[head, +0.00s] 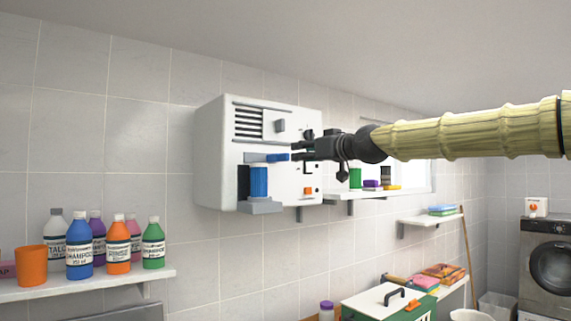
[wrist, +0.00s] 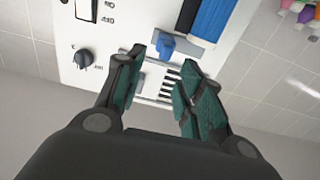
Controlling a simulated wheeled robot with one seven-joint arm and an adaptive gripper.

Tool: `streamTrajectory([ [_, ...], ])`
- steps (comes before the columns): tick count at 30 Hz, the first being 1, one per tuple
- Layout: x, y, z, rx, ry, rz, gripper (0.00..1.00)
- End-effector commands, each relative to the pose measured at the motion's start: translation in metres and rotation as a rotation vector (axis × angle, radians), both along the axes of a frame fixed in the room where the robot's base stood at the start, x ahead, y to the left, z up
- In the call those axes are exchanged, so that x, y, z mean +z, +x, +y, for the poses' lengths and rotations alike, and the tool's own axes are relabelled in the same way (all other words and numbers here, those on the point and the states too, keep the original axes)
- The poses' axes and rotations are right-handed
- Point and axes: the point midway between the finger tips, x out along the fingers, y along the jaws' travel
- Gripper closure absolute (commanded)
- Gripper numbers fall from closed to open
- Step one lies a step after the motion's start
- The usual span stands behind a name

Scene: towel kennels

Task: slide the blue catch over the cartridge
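The blue catch (head: 265,157) is on the front of a white wall-mounted unit (head: 286,120), just above the ribbed blue cartridge (head: 258,181). The cartridge stands upright in a dark recess on a grey ledge. In the wrist view the catch (wrist: 166,46) shows a blue knob at a grey slot, and the cartridge (wrist: 212,18) lies beyond it. My gripper (wrist: 162,58) is open and empty. Its fingertips are on either side of the knob in the picture; contact is not visible. In the head view my gripper (head: 298,151) is at the catch's right.
The unit has a vent grille (head: 249,122), a dark knob (head: 280,126) and an orange button (head: 307,190). A shelf (head: 85,287) with several bottles is at lower left. A green box (head: 388,303) is below. The wall left of the unit is clear.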

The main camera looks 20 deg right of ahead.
Motion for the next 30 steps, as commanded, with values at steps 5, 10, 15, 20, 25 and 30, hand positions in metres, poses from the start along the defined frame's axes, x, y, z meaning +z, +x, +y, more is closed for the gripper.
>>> streamTrajectory([
  [5, -0.004, 0.002, 0.003, 0.004, 0.000, -0.002, 0.62],
  [10, -0.003, 0.003, 0.005, 0.007, 0.003, -0.002, 0.62],
  [15, 0.001, 0.006, 0.007, 0.011, 0.003, -0.003, 0.62],
  [20, 0.003, 0.021, 0.013, 0.012, 0.003, -0.001, 0.62],
  [25, 0.003, 0.039, 0.020, 0.012, 0.004, -0.001, 0.62],
  [30, 0.003, 0.058, 0.026, 0.011, 0.005, -0.001, 0.62],
])
